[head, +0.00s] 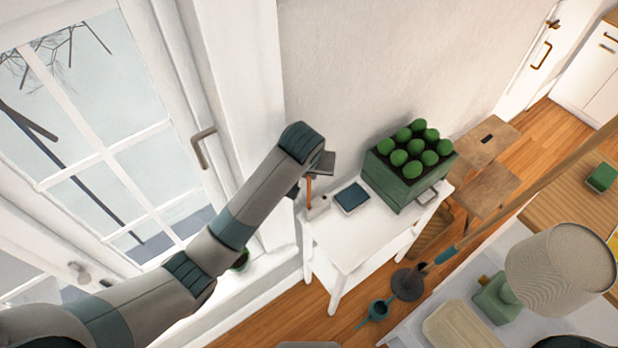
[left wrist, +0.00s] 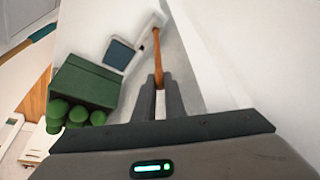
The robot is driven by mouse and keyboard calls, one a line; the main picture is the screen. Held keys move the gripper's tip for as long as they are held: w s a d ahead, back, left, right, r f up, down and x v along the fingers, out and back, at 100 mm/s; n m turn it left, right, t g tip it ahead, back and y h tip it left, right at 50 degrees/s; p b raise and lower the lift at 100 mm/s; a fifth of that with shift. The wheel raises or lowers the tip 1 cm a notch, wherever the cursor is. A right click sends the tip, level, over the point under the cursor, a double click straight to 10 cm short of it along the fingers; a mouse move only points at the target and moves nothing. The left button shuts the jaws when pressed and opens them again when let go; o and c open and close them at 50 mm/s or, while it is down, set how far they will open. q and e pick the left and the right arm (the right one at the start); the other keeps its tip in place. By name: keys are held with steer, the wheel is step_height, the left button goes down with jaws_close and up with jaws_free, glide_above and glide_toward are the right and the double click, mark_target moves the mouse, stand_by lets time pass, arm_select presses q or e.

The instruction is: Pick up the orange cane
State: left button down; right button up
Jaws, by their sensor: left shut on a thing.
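The orange cane (head: 309,191) is a thin orange-brown stick beside the wall at the left end of the white table. It also shows in the left wrist view (left wrist: 157,58), running away from between my fingers. My left gripper (head: 313,174) is shut on the cane near its upper end; the fingers also show in the left wrist view (left wrist: 160,98). The cane's lower end is by a small pale object (head: 318,207) on the table; I cannot tell if they touch. My right gripper is not in view.
The white table (head: 350,241) also holds a dark blue flat square (head: 351,197) and a green crate (head: 392,188) of round green things. A window (head: 105,130) is at the left.

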arm_select(q)
step_height(320, 180, up, 7)
steer(key=b, duration=0.3)
steer(key=shift+s+f, duration=0.1)
steer(key=shift+f, duration=0.05)
steer(key=s+a+p, duration=0.2)
steer(key=s+p, duration=0.1)
steer(key=s, duration=1.4)
steer(key=shift+s+a, duration=0.25)
steer(key=shift+a, duration=0.05)
